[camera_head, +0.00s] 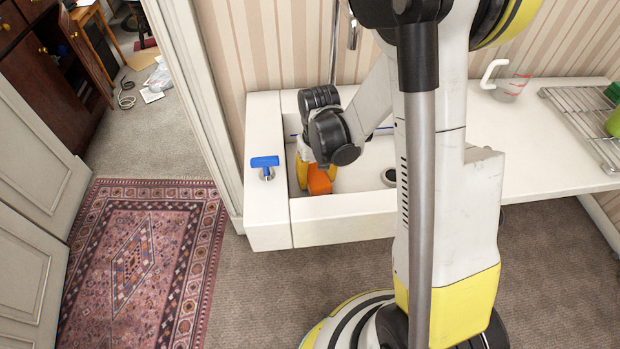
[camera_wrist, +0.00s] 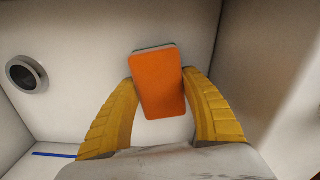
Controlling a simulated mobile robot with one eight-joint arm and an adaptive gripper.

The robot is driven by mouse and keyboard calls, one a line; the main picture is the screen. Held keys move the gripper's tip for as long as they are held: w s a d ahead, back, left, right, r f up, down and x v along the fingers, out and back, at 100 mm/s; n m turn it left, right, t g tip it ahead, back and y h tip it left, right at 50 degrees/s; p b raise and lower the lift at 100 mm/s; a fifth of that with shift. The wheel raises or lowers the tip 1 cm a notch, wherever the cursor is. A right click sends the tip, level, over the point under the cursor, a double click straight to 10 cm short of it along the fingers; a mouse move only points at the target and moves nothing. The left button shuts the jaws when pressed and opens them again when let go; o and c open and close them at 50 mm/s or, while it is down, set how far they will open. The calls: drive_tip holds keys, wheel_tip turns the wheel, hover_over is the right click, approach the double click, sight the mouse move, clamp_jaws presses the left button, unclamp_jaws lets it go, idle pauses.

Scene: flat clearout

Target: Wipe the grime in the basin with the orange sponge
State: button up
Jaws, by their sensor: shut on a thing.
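The orange sponge (camera_wrist: 158,84) is between the two yellow fingers of my gripper (camera_wrist: 160,92), which are shut on it. In the head view, the sponge (camera_head: 319,181) shows low inside the white basin (camera_head: 345,206), near its left end, just below my gripper (camera_head: 306,172). I cannot tell whether the sponge touches the basin floor. A dark round drain (camera_wrist: 27,74) is to the left in the wrist view. No grime is clear on the visible basin floor; my arm hides part of the basin in the head view.
A blue tap handle (camera_head: 265,162) stands on the basin's left rim. A white counter (camera_head: 545,150) to the right holds a clear measuring jug (camera_head: 512,84) and a wire rack (camera_head: 585,118) with green items. A patterned rug (camera_head: 145,265) lies on the floor at left.

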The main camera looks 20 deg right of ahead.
sight(351, 183)
drive_tip(key=shift+s+d, duration=0.45)
drive_tip(key=shift+d, duration=1.15)
drive_tip(key=shift+s+d, duration=0.5)
drive_tip(key=shift+d, duration=1.05)
drive_tip(key=shift+s+d, duration=0.45)
drive_tip(key=shift+d, duration=1.15)
drive_tip(key=shift+r+p, duration=2.1)
drive_tip(key=shift+r, duration=0.9)
drive_tip(key=shift+r+p, duration=1.05)
drive_tip(key=shift+r, duration=0.45)
